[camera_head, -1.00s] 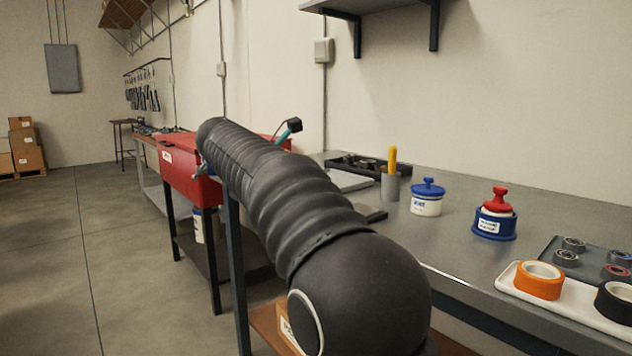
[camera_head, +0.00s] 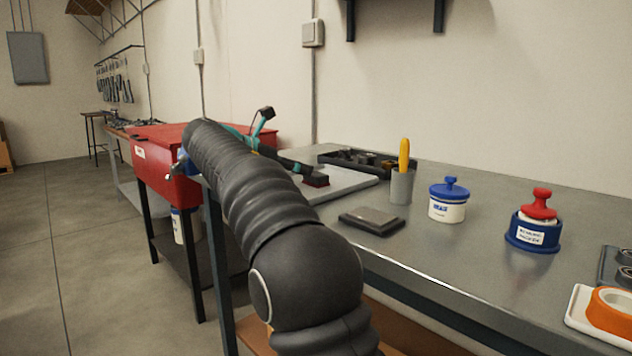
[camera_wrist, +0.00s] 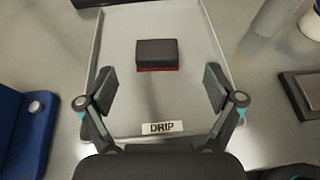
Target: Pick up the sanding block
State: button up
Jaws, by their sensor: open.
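The sanding block (camera_wrist: 157,52), black on top with a red underside, lies on the grey tray marked DRIP (camera_wrist: 118,50) in the wrist view. My gripper (camera_wrist: 159,88) is open and empty, its two fingers spread wider than the block. The block sits centred between the finger lines but beyond the fingertips in the picture, and no contact shows. In the head view the block (camera_head: 316,181) is small on the tray (camera_head: 352,186), with part of my gripper just left of it; my arm hides the rest.
A dark flat pad (camera_head: 372,221) lies right of the tray on the grey bench. A grey cup with a yellow-handled tool (camera_head: 401,187) stands behind it. Blue-lidded (camera_head: 447,203) and red-topped (camera_head: 536,222) containers stand farther right. A red cabinet (camera_head: 165,180) is at left.

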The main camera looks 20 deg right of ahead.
aim_at(318, 173)
jog(key=x, duration=0.4)
jog(key=b+x, duration=0.1)
jog(key=x, duration=0.4)
jog(key=shift+w+a, duration=0.1)
jog(key=shift+w, duration=0.1)
jog(key=c, duration=1.2)
